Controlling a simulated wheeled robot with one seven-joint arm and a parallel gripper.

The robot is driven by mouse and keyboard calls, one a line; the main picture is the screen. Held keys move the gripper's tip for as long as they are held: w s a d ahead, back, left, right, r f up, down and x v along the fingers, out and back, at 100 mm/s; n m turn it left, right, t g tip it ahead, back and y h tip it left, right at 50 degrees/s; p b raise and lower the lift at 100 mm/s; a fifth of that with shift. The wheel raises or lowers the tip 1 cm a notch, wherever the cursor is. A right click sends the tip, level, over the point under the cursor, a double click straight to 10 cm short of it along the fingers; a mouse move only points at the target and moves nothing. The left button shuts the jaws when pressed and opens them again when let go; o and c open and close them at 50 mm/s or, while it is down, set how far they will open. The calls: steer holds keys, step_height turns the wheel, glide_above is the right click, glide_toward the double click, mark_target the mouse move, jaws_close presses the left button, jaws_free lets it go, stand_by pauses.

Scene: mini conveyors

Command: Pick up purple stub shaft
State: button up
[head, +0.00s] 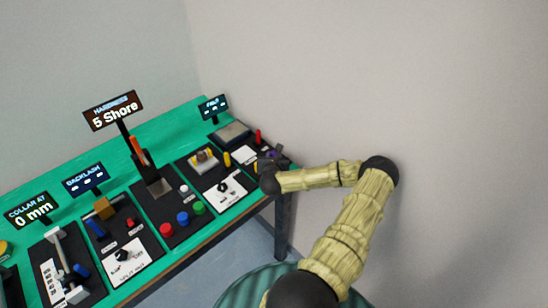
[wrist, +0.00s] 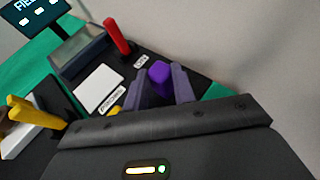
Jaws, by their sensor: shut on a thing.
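The purple stub shaft (wrist: 160,76) shows in the wrist view as a short purple piece between the two grey fingers of my gripper (wrist: 163,86). The fingers are shut on it from both sides. Its lower part is hidden by the fingers and the gripper body. In the head view my gripper (head: 272,158) is small and dark at the far right end of the green table, over the last black panel. I cannot tell whether the shaft touches the panel.
A red upright handle (wrist: 117,36), a white plate (wrist: 98,88) and a grey-topped box (wrist: 77,50) stand left of my gripper. A yellow handle (wrist: 34,112) is further left. The green table (head: 219,112) carries several device panels. A bare wall is close on the right.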

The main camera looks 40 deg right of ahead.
steer(key=shift+r, duration=0.1)
step_height(320, 180, up, 10)
steer(key=b, duration=0.1)
stand_by(0.3)
